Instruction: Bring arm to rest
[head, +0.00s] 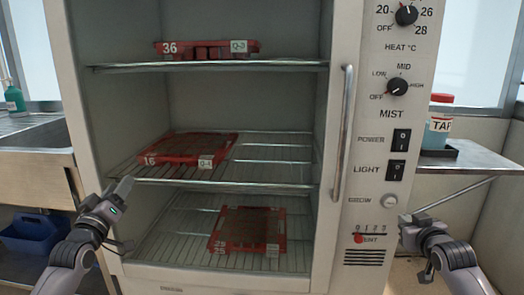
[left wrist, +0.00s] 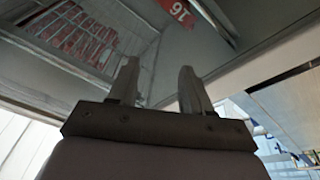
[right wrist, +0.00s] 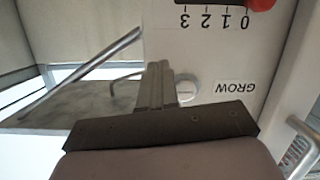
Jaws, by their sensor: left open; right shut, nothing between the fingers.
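My left gripper (head: 120,192) is open and empty at the lower left, in front of the cabinet's left front edge; its spread fingers show in the left wrist view (left wrist: 158,80). My right gripper (head: 404,222) is shut and empty, just below and right of the round GROW button (head: 390,201) on the control panel. Its closed fingers show in the right wrist view (right wrist: 158,82), overlapping the view of the GROW button (right wrist: 187,92); contact cannot be told.
The open cabinet holds red trays on wire shelves: tray 36 (head: 207,59), tray 16 (head: 165,159) and a bottom tray (head: 225,244). A vertical handle (head: 343,135) stands beside the panel. A red vent knob (head: 358,239) sits at 0. A sink (head: 35,140) is left, a side shelf (head: 475,155) right.

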